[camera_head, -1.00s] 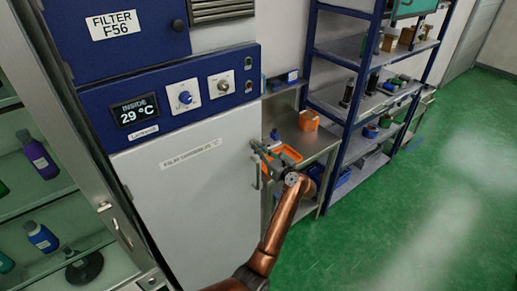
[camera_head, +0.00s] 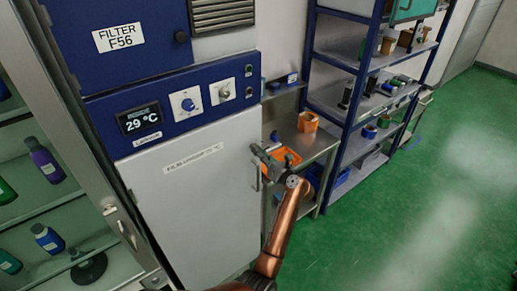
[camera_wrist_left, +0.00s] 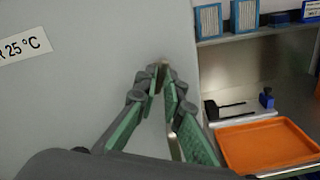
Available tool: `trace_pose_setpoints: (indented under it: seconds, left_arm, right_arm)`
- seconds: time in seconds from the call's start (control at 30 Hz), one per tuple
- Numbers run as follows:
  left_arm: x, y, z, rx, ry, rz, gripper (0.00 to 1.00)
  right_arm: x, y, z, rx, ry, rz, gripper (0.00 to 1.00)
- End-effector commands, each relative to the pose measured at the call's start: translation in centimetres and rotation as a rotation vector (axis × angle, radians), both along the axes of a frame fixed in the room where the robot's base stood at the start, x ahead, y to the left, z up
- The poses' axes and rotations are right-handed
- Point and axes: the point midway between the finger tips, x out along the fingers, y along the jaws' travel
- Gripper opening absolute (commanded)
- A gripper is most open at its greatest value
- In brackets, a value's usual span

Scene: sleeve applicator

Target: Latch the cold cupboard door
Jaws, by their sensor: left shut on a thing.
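The cold cupboard's pale grey door (camera_head: 195,215) stands below a blue panel (camera_head: 170,105) with a display reading 29 °C. The door looks closed or nearly so; I cannot tell whether it is flush or latched. My left gripper (camera_head: 264,160) is at the door's right edge, shut on the upright door handle (camera_head: 257,178). In the left wrist view the green-padded fingers of my left gripper (camera_wrist_left: 163,85) close around the thin metal handle (camera_wrist_left: 174,147), beside the grey door face (camera_wrist_left: 90,75). The fingers hide much of the handle. My right gripper is not in view.
A steel bench (camera_head: 318,145) with an orange tray (camera_wrist_left: 265,145) stands just right of the door. A blue-framed shelf rack (camera_head: 350,120) is beyond it. A glass-fronted cabinet (camera_head: 110,215) with bottles is at left. Green floor (camera_head: 430,220) is clear at right.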

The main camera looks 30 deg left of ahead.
Motion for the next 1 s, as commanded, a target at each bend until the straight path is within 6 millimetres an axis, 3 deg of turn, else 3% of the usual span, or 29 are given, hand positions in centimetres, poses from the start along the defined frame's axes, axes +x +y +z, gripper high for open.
trace_pose_setpoints:
  seconds: [0.6, 1.0]
  left_arm:
    - [0.1, -0.1, 0.3, 0.223, 0.543, -0.003, 0.00]
    - [0.1, -0.1, 0.3, 0.354, 0.853, -0.002, 0.00]
  right_arm:
    - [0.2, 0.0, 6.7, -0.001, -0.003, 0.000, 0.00]
    - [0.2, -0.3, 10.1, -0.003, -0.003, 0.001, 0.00]
